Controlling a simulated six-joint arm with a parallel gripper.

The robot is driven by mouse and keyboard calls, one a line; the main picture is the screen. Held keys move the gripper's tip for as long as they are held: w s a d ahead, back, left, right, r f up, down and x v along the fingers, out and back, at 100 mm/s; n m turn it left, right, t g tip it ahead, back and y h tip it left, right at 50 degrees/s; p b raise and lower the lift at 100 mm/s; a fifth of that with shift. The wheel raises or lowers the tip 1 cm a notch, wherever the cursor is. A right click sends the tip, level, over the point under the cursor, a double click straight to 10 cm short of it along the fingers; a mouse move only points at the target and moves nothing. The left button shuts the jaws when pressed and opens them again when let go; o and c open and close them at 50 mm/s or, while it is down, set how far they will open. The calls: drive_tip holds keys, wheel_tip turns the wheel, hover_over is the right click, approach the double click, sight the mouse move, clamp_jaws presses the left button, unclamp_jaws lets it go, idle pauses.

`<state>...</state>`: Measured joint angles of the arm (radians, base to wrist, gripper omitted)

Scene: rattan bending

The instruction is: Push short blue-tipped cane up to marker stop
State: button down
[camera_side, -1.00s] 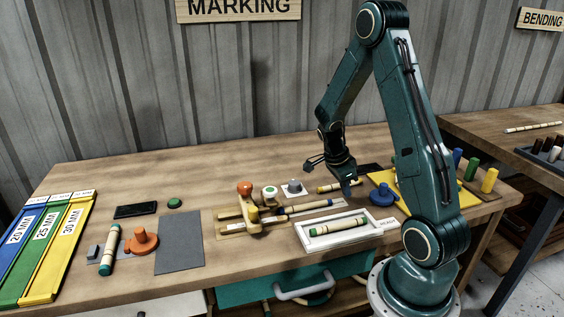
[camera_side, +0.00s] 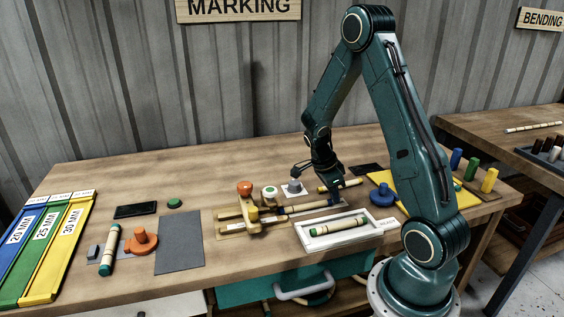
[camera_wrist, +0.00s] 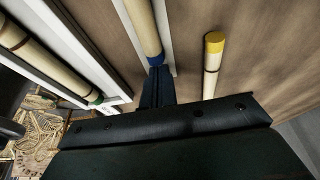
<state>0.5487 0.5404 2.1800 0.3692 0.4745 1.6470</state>
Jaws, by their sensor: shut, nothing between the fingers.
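The short blue-tipped cane (camera_side: 305,207) lies in the channel of the wooden marking jig (camera_side: 232,229), its length pointing toward the jig's knobs. In the wrist view the cane (camera_wrist: 139,22) runs away from me, with its blue tip (camera_wrist: 154,58) nearest. My gripper (camera_side: 335,193) is shut and low at the cane's right end. In the wrist view its closed fingers (camera_wrist: 157,78) are in line with the blue tip and appear to touch it. The marker stop itself is hard to make out among the jig's orange (camera_side: 245,188), white-green and yellow knobs.
A yellow-tipped cane (camera_wrist: 211,65) lies close beside my fingers. A white tray (camera_side: 310,244) with a green-tipped cane (camera_side: 340,226) is in front of the jig. A grey mat (camera_side: 180,243) lies left of the jig.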

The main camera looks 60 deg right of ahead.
sight(324, 201)
drive_tip(key=shift+w+a, duration=2.6)
drive_tip(key=shift+s+d, duration=1.4)
drive_tip(key=shift+s+d+r, duration=0.1)
drive_tip(key=shift+r, duration=0.2)
drive_tip(key=v, duration=0.9)
drive_tip(key=shift+r, duration=0.2)
